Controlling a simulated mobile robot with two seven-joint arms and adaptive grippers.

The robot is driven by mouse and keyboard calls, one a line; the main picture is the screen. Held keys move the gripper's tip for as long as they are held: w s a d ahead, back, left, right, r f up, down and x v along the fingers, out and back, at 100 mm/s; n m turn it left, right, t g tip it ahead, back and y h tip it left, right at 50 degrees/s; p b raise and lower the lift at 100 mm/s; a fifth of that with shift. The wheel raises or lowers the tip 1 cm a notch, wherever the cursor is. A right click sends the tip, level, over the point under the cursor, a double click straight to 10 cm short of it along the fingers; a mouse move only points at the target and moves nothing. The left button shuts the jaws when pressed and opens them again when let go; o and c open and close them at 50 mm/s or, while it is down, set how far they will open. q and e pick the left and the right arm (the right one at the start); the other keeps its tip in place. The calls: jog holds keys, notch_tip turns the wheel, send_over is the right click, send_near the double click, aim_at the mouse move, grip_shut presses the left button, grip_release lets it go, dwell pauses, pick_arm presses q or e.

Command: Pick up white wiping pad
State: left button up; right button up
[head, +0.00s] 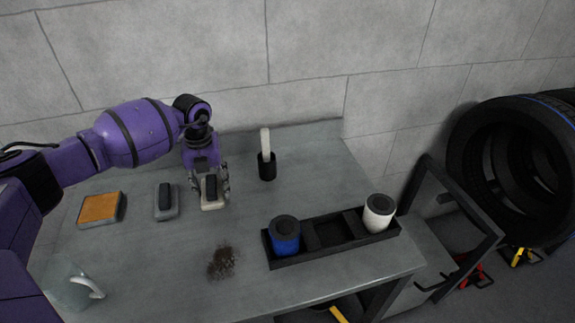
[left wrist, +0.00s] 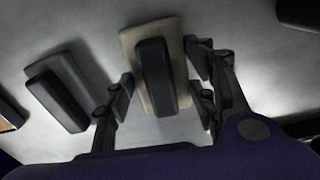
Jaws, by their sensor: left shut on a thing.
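The white wiping pad (head: 211,203) is an off-white block with a black handle on top. It sits on the grey table, or very close to it, in the back middle of the head view. My left gripper (head: 211,187) points down over it, shut on the black handle. In the left wrist view the pad's pale base (left wrist: 135,38) shows behind the handle, and the gripper's fingers (left wrist: 158,88) stand on both sides of it. I cannot tell whether the pad is clear of the table. My right gripper is not in view.
A grey pad with a black handle (head: 166,202) and an orange-topped block (head: 100,208) lie to the left. A black cup with a white handle (head: 267,166) stands behind right. A black tray (head: 330,250) holds a blue and a white cylinder. Brown debris (head: 222,262) lies in front.

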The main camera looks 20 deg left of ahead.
pick_arm(q)
jog(key=shift+c, duration=0.8)
jog(key=shift+r, duration=0.1)
jog(key=shift+r, duration=0.2)
notch_tip(320, 180, up, 2)
jog(key=s+r, duration=0.2)
jog(key=r, duration=0.1)
jog(key=s+r, duration=0.2)
jog(key=shift+r, duration=0.25)
jog(key=s+d+r, duration=0.1)
jog(key=s+r, duration=0.4)
jog(key=s, duration=0.5)
